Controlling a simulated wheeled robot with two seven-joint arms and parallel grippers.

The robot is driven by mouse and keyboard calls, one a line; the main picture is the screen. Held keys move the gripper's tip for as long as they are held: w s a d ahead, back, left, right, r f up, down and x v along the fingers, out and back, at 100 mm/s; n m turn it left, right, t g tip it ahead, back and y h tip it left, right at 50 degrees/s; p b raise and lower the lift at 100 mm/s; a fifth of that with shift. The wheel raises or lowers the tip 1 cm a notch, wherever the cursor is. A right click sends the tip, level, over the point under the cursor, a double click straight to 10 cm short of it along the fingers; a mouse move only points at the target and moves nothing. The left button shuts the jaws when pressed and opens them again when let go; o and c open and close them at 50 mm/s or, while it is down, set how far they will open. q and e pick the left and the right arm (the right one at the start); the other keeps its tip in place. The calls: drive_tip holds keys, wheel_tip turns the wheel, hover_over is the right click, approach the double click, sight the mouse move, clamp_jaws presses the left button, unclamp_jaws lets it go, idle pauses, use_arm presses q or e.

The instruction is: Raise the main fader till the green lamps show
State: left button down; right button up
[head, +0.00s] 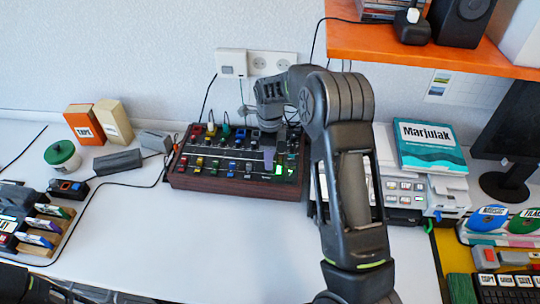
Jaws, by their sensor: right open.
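The mixer (221,185), a dark panel in a red-brown wooden frame, sits on the white desk near the wall. It carries rows of coloured knobs and fader caps. A bright green patch (279,170) shows at its right side; I cannot tell whether it is a lamp or a cap. My right gripper (269,157) is open and points down over the right part of the mixer. Whether it touches a fader is too small to tell. My forearm and gripper hide part of the mixer's back right.
A white device with buttons (405,188) and a teal-and-white book (430,147) stand right of the mixer. An orange shelf (400,48) overhangs at upper right. A green-lidded jar (61,153) and boxes stand at left. The desk in front of the mixer is clear.

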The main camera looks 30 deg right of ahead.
drive_tip(key=shift+r+b, duration=0.6)
drive_tip(key=shift+r, duration=3.3)
